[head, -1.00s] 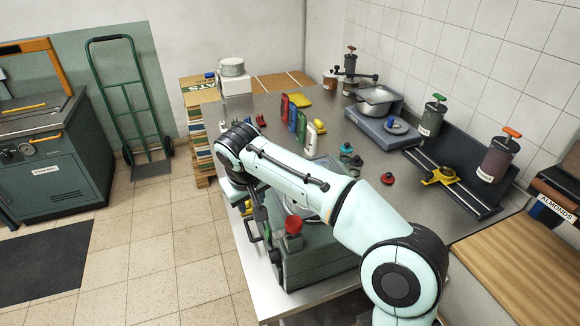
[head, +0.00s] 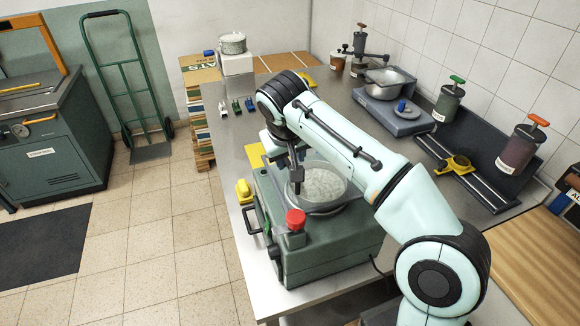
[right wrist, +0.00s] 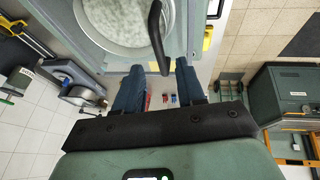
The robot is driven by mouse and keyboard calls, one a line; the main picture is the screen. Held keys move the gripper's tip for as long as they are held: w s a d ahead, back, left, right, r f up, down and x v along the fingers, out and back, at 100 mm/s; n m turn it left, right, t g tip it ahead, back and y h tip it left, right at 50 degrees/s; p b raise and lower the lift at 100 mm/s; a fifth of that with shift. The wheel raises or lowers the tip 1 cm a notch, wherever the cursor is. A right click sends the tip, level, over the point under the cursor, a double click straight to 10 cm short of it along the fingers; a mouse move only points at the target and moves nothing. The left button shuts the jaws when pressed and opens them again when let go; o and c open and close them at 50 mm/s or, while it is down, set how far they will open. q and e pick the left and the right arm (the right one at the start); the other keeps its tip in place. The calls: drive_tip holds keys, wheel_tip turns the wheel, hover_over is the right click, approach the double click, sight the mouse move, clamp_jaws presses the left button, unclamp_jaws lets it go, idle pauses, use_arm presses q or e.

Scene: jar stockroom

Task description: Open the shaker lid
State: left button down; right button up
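The shaker is a dark green box (head: 330,246) on the steel bench in the head view. A red knob (head: 295,218) sits on its near corner. A round clear lid (head: 325,186) covers its top; it also shows in the right wrist view (right wrist: 110,28). A black curved handle (right wrist: 156,35) stands out at the lid's edge. My right gripper (head: 289,166) is over the lid's left side. In the right wrist view its two dark fingers (right wrist: 159,68) are apart, with the handle's end between or just beyond their tips; contact is not visible. My left gripper is out of view.
A yellow object (head: 243,190) is at the shaker's left. A grey scale (head: 398,118) with a metal pan stands at the back, near jars with green (head: 449,98) and orange (head: 521,143) handles.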

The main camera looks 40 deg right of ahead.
drive_tip(key=shift+x, duration=1.7)
drive_tip(key=shift+w, duration=0.1)
clamp_jaws()
drive_tip(key=shift+r, duration=0.1)
